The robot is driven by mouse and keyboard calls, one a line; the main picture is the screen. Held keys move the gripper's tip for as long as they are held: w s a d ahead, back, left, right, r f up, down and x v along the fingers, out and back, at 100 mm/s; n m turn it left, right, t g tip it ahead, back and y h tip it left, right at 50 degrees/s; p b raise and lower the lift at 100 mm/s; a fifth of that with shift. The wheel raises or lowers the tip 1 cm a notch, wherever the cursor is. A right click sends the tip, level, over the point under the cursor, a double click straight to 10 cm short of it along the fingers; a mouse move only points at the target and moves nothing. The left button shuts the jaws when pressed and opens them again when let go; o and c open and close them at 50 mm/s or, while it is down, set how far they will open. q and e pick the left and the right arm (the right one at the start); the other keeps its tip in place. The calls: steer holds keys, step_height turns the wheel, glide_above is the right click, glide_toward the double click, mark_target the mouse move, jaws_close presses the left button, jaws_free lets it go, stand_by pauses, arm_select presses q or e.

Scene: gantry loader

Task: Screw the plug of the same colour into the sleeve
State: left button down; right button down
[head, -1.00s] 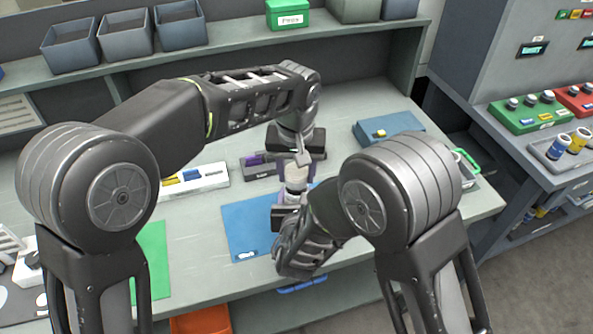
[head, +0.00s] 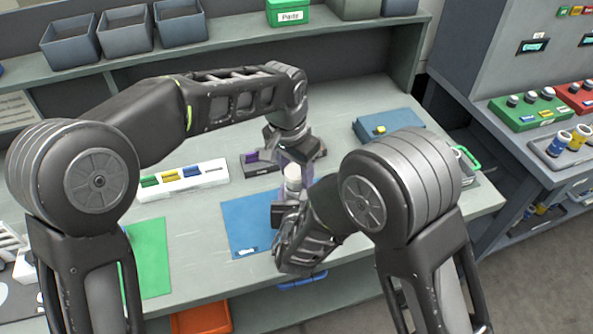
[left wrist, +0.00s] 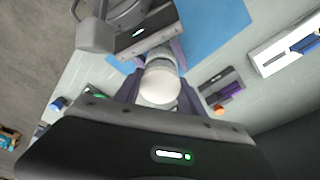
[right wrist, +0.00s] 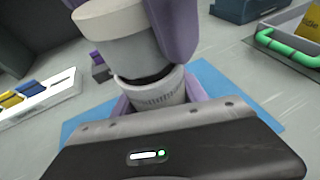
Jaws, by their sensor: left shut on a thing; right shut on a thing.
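A plug with a whitish round top (head: 292,171) stands over the blue mat, roughly upright. My left gripper (head: 294,163) is shut on it from above; its purple fingers flank the plug (left wrist: 160,84) in the left wrist view. My right gripper (head: 287,205) is shut on a pale grey sleeve (right wrist: 160,97) with a ribbed band, below the plug. In the right wrist view the plug (right wrist: 112,38) sits at the sleeve's mouth, with a dark ring between them. How deep it sits is hidden. The sleeve's colour marking cannot be made out.
A white rack (head: 207,178) with green, yellow and blue pieces lies left of the hands. A dark holder (head: 262,169) with a purple piece is behind them. The blue mat (head: 238,222) lies below, a green mat (head: 150,255) farther left. A blue box (head: 395,124) stands back right.

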arm_select(q)
steer(key=m, duration=0.3)
steer(key=m+g, duration=0.1)
steer(key=m, duration=0.3)
steer(key=shift+a+m+h, duration=0.1)
steer(key=shift+m+h, duration=0.2)
steer(key=m, duration=0.5)
steer(key=shift+g, duration=0.4)
steer(key=m, duration=0.5)
steer(key=shift+w+g, duration=0.1)
steer(key=shift+g, duration=0.3)
steer(key=m+y, duration=0.1)
steer(key=m, duration=0.5)
steer(key=c, duration=0.7)
jaws_free()
steer(key=shift+c, duration=0.5)
